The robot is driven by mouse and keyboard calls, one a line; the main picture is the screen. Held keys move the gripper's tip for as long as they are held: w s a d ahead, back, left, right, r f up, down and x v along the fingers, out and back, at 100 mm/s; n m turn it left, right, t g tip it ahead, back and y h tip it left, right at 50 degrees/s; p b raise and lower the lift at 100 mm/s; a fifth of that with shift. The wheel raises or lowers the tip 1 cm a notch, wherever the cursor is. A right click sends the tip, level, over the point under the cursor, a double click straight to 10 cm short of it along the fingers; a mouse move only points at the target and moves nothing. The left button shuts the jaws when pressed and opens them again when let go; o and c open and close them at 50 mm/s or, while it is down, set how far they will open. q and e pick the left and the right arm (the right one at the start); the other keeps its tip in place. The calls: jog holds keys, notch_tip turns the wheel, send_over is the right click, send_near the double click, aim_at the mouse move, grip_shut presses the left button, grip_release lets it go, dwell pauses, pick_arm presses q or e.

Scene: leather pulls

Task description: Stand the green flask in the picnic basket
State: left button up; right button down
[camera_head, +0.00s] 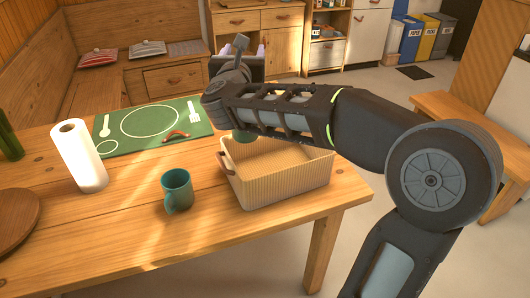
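The picnic basket (281,187) is a cream, ribbed, open box with a brown handle at its left end, standing at the table's right end. A small rounded green piece (245,136) shows under my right forearm at the basket's back left. It may be the green flask, but the rest is hidden and I cannot tell whether it is held or touches the basket. My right arm reaches in from the right across the basket's back. My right gripper (250,65) is partly hidden by the wrist, beyond the basket; its opening is unclear. My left gripper is out of view.
A teal mug (176,190) stands left of the basket. Further left are a paper roll (79,156), a green bottle (9,138) and a round wooden board (14,218). A green mat (120,147) with a red-brown handle-like piece (176,136) lies behind. The front table is clear.

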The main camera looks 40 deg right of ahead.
aim_at(240, 137)
notch_tip(240, 137, down, 13)
jog(key=shift+r+b, duration=0.1)
jog(key=shift+b, duration=0.25)
jog(key=shift+f, duration=2.3)
jog(key=shift+f, duration=0.15)
jog(key=shift+c, duration=1.9)
grip_release()
